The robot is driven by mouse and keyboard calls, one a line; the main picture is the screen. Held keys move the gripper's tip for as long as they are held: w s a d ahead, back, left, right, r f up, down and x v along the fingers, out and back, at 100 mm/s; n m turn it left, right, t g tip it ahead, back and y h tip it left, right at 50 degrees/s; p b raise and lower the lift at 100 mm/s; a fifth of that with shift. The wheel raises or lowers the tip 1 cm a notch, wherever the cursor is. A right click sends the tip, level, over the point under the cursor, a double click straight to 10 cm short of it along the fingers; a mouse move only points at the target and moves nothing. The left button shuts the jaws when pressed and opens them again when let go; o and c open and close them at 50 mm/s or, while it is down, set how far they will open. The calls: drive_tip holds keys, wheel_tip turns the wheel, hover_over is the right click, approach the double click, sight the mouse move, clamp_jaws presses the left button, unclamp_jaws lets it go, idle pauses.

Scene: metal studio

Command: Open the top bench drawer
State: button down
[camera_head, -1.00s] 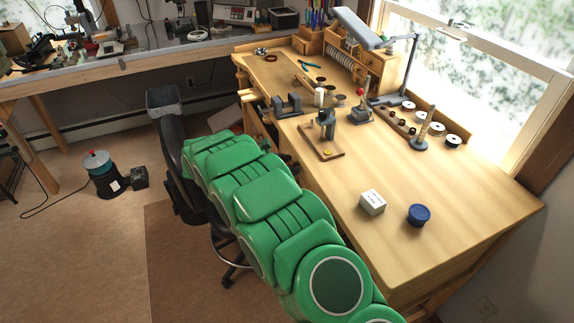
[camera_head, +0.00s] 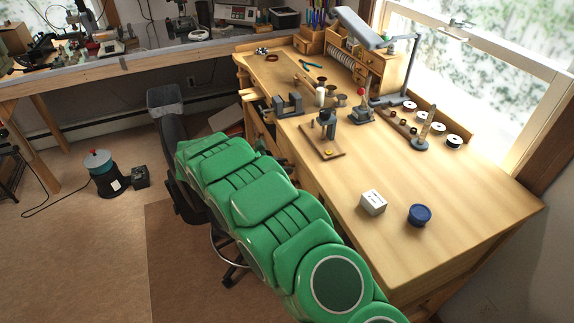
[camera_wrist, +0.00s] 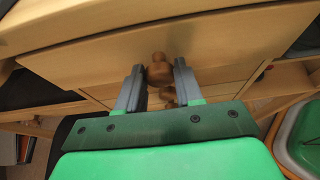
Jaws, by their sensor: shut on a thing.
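The wooden drawer front (camera_wrist: 110,48) fills the upper part of the wrist view, with a round brown knob (camera_wrist: 158,70) at its middle. My gripper (camera_wrist: 157,75) has its two grey fingers on either side of this knob and is shut on it. Other knobs and drawer fronts show below, partly hidden by the gripper. In the head view my green arm hides most of the drawer side of the wooden bench (camera_head: 440,245), and my gripper is hidden there. I cannot tell how far the drawer stands out.
A dark chair (camera_head: 170,135) stands close beside my arm.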

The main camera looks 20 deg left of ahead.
drive_tip(key=s+a, duration=1.5)
idle(0.3)
drive_tip(key=c, duration=0.8)
unclamp_jaws()
drive_tip(key=shift+o, duration=0.2)
drive_tip(key=v, duration=0.7)
drive_tip(key=shift+a, duration=0.15)
drive_tip(key=shift+s+r, duration=0.2)
idle(0.9)
